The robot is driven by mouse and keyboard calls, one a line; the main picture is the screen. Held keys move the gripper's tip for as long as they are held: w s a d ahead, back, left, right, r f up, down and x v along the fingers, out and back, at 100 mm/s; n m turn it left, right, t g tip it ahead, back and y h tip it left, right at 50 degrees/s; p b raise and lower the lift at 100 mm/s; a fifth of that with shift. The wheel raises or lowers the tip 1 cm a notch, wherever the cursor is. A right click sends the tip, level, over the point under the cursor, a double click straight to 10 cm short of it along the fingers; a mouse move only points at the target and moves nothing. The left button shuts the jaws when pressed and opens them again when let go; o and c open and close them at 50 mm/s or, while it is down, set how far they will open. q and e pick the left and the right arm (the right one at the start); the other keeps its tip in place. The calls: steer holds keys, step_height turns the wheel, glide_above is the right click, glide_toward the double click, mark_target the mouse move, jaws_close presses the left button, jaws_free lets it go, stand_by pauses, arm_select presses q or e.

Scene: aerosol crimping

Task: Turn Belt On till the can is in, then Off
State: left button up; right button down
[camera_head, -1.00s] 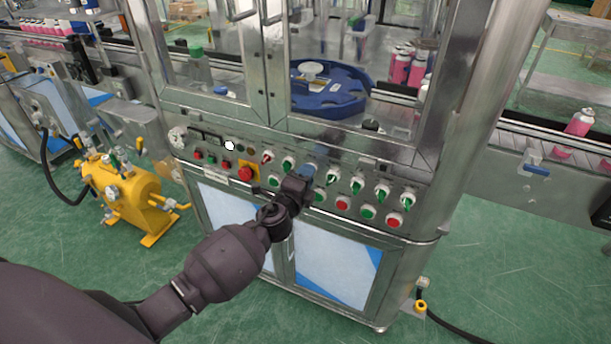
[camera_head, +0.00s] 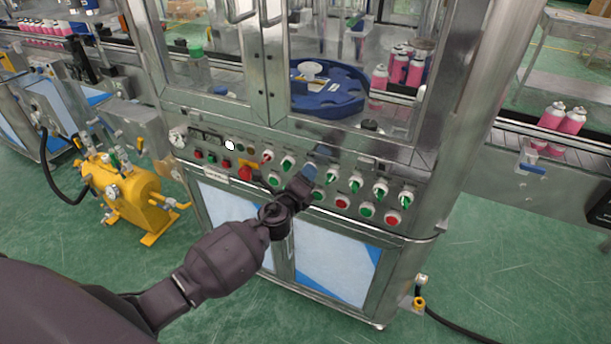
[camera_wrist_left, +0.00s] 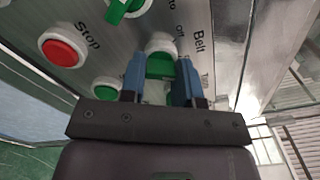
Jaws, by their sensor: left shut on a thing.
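My left gripper (camera_head: 316,162) is at the control panel (camera_head: 230,174) on the front of the machine. In the left wrist view its blue fingertips (camera_wrist_left: 160,78) are shut on the green handle of the Belt switch (camera_wrist_left: 158,66), beside the printed word "Belt". In the head view the gripper hides this switch. Pink cans (camera_head: 380,78) stand in a row inside the machine, right of the blue star wheel (camera_head: 330,100). More pink cans (camera_head: 574,121) stand on the conveyor (camera_head: 515,127) outside at the right. My right gripper is out of view.
Green switches (camera_head: 356,182) and red and green buttons (camera_head: 342,202) sit close to the gripper on the panel. A red stop button (camera_wrist_left: 62,50) is beside the held switch. A yellow tank (camera_head: 125,195) stands on the floor at the left.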

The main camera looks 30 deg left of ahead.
arm_select(q)
steer(key=o, duration=0.9)
steer(key=shift+s, duration=0.1)
steer(key=s, duration=1)
steer(key=shift+s+d, duration=0.2)
steer(key=shift+s, duration=0.1)
